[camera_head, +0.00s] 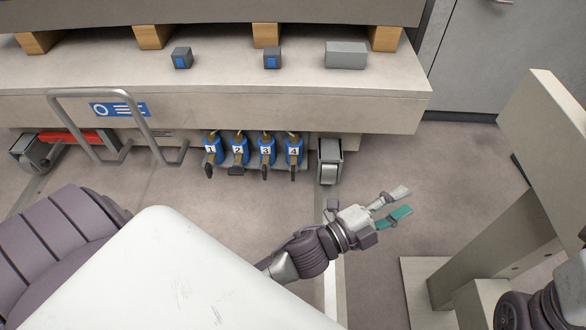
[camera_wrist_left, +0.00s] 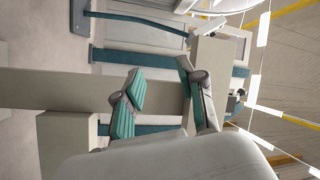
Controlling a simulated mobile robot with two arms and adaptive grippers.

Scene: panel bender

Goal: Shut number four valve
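The number four valve (camera_head: 293,152) is the rightmost in a row of blue, numbered valves under the front edge of the machine bed. Its dark handle hangs down below the label. Valves one (camera_head: 210,151), two (camera_head: 238,151) and three (camera_head: 266,151) are to its left, each with a dark handle. My left gripper (camera_head: 404,202) is to the right of and nearer than valve four, clear of it, pointing right. Its teal-padded fingers are apart and empty, also in the left wrist view (camera_wrist_left: 163,95). The valves cannot be made out in the wrist view. My right gripper is out of view.
A grey caster (camera_head: 330,162) stands just right of valve four. A bent metal rail (camera_head: 100,93) is left of the valves. A beige frame (camera_head: 500,240) stands to the right of my left gripper.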

